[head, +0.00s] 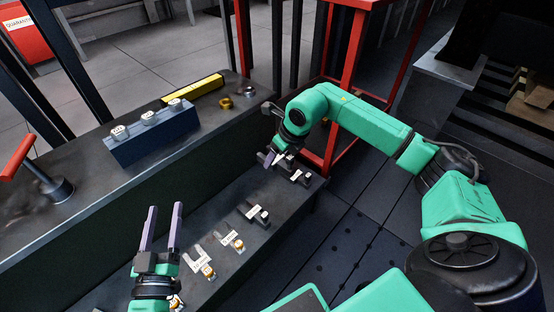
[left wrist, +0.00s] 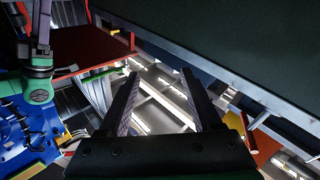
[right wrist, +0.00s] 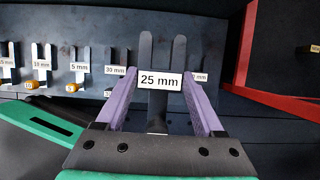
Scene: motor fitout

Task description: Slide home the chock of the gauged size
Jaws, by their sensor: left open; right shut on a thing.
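My right gripper (right wrist: 158,108) is shut on a dark two-pronged chock (right wrist: 146,52) labelled "25 mm", its prongs pointing away from the wrist. In the head view this gripper (head: 268,158) is at the far end of the lower bench, and the held chock is hard to make out. More forked chocks stand in a row in the right wrist view, among them a 30 mm one (right wrist: 111,56) and a 5 mm one (right wrist: 79,56). One label behind the held chock is partly hidden. My left gripper (head: 165,228) is open and empty over the near end of the bench.
The upper ledge carries a dark blue block (head: 155,138) with several pale round pieces on top, a yellow bar (head: 192,89), a brass ring (head: 225,103) and a red-handled tool (head: 55,188). A red frame (head: 347,65) stands behind my right arm. Dark floor lies to the right.

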